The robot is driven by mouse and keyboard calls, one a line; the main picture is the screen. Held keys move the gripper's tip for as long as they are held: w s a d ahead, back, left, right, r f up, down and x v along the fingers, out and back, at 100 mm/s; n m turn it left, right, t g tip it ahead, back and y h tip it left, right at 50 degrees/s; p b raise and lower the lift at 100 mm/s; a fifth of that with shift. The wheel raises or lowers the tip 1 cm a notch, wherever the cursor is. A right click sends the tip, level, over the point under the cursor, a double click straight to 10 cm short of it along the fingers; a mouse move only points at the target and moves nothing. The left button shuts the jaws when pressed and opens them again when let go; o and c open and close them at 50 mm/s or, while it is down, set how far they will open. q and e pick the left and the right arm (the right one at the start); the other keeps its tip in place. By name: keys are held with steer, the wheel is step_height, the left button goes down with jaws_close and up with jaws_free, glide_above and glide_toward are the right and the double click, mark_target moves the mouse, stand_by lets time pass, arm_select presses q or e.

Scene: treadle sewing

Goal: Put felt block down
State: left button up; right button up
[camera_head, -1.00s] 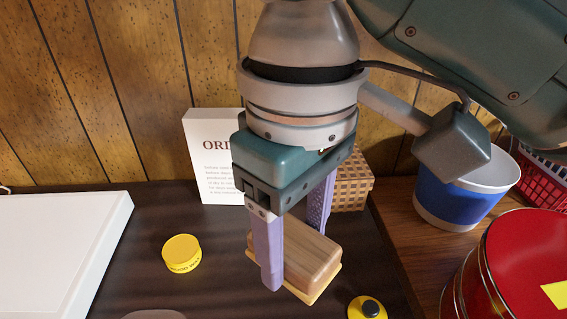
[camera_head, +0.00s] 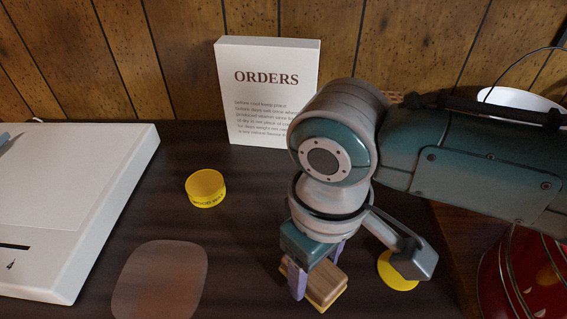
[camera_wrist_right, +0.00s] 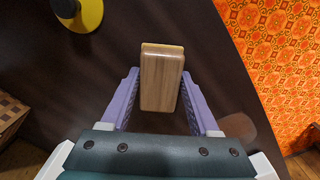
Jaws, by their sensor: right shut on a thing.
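The felt block (camera_head: 327,284) is a wooden block with a thin yellowish layer on its underside. My right gripper (camera_head: 317,272) is shut on it, with a purple finger on each side. In the right wrist view the block (camera_wrist_right: 161,82) sits between the two fingers of the right gripper (camera_wrist_right: 160,98), its far end reaching past them. The block is over the dark table (camera_head: 235,245); I cannot tell whether its underside touches the top. My left gripper is not in view.
A yellow disc (camera_head: 397,275) lies close right of the block; its black knob shows in the wrist view. A pale rounded patch (camera_head: 160,280), a yellow tin (camera_head: 205,188), a white slab (camera_head: 75,200) and an ORDERS sign (camera_head: 268,95) are left or behind. Red tins (camera_head: 525,275) stand right.

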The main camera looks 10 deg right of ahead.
steer(key=shift+f, duration=0.4)
